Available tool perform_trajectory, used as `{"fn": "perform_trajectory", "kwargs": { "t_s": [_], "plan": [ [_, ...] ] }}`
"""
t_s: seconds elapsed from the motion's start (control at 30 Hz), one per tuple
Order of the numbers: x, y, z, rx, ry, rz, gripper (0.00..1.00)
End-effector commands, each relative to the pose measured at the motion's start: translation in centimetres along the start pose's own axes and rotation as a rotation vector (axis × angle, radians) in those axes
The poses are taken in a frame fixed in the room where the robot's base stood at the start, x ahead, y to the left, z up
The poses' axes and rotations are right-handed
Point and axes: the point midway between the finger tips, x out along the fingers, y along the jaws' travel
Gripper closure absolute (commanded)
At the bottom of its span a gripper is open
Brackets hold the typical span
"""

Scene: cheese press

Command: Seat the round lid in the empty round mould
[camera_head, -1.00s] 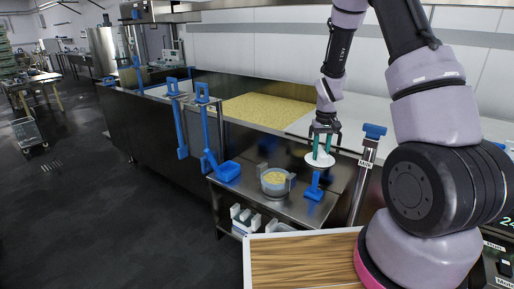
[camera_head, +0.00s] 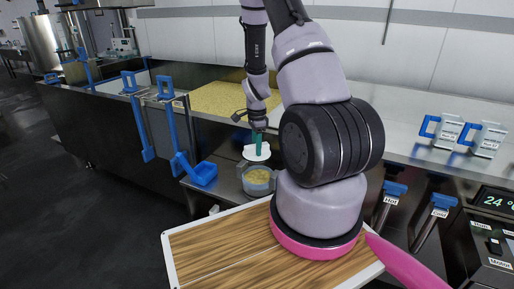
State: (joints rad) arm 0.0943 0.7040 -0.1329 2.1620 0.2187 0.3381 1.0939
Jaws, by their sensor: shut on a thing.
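My gripper (camera_head: 258,138) has its teal fingertips closed on the round white lid (camera_head: 257,154) and holds it roughly level. A round clear mould (camera_head: 258,182) stands on the steel shelf below, and yellow grains show inside it. In the picture the lid is just above the mould's far rim, seemingly apart from it; the exact height is hard to tell. No empty round mould is clearly visible. My arm hides the area right of the lid and mould.
A blue scoop (camera_head: 201,173) is left of the mould. A vat of yellow curd (camera_head: 222,97) lies behind. A wooden board (camera_head: 215,247) is in front. Blue-handled taps (camera_head: 395,188) and two blue-handled labelled containers (camera_head: 442,129) are at the right.

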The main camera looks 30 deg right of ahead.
Motion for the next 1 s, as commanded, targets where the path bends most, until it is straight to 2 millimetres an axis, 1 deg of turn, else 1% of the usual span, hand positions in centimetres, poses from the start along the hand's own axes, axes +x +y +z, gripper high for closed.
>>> {"fn": "perform_trajectory", "kwargs": {
  "t_s": [0.1, 0.27, 1.0],
  "plan": [
    [0.3, 0.2, -0.3, 0.062, 0.000, 0.001, 1.00],
    [1.2, 0.2, -0.4, 0.068, 0.001, 0.002, 1.00],
    [7.8, 0.2, -0.3, 0.066, 0.000, 0.003, 1.00]
  ]
}}
